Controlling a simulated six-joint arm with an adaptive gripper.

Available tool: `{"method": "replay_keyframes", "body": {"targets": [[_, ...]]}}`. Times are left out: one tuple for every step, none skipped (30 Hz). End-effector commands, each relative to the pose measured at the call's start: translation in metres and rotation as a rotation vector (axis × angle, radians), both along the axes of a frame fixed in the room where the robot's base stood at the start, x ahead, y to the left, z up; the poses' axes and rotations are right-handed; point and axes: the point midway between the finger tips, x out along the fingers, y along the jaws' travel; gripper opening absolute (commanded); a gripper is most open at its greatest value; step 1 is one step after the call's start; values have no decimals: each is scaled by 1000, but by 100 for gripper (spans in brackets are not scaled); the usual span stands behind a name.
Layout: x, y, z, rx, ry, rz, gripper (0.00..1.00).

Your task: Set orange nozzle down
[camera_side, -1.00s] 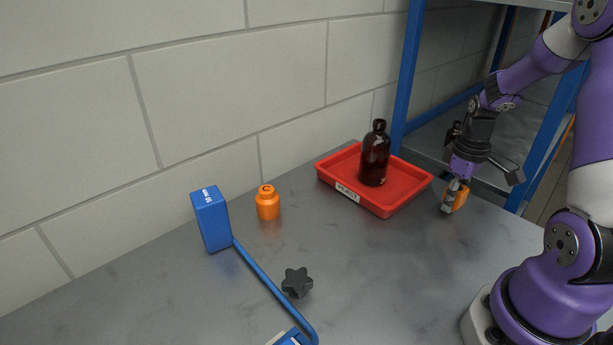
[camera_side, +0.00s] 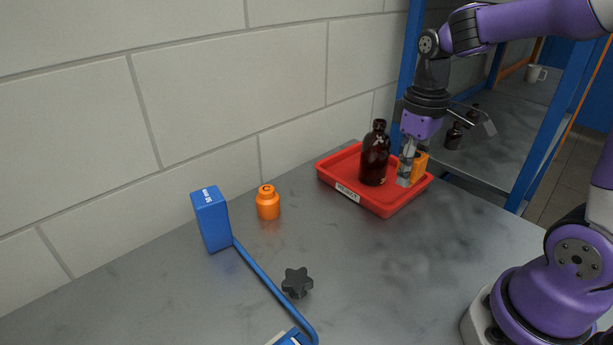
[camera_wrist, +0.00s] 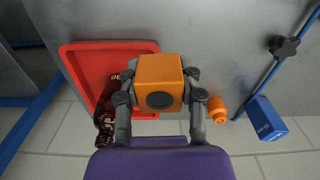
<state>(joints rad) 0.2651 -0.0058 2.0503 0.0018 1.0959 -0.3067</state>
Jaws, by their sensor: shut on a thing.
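The orange nozzle (camera_wrist: 160,78) is a block with rounded edges and a dark round opening, seen in the wrist view between my fingers. My gripper (camera_side: 406,180) is shut on it. In the side view the nozzle (camera_side: 420,163) shows partly behind my fingers, at the right end of the red tray (camera_side: 378,207). I cannot tell whether it touches the tray floor. A dark amber bottle (camera_side: 375,158) stands upright in the tray, left of my gripper. In the wrist view the tray (camera_wrist: 84,75) lies to the left of the nozzle, with the bottle (camera_wrist: 104,128) at lower left.
A small orange bottle marked C (camera_side: 268,203) stands left of the tray. A blue block (camera_side: 211,220) on a blue bar and a black star knob (camera_side: 297,283) are farther left and front. A blue rack post (camera_side: 409,65) rises behind the tray.

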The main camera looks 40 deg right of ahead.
Motion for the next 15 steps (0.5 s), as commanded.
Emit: {"method": "replay_keyframes", "body": {"targets": [[12,15,2,0,1,76,8],[19,25,3,0,2,125,8],[29,41,4,-1,1,197,8],[36,55,5,-1,1,255,8],[43,69,6,-1,1,317,8],[51,91,7,-2,1,401,8],[56,108,8,-3,1,464,8],[60,125,8,-3,1,529,8],[64,150,9,-4,0,614,8],[65,169,9,-4,1,679,8],[65,188,9,-4,2,743,8],[63,213,9,-5,0,825,8],[60,232,8,-5,1,888,8],[56,250,8,-5,1,948,8],[49,274,7,-5,0,1025,8]]}}
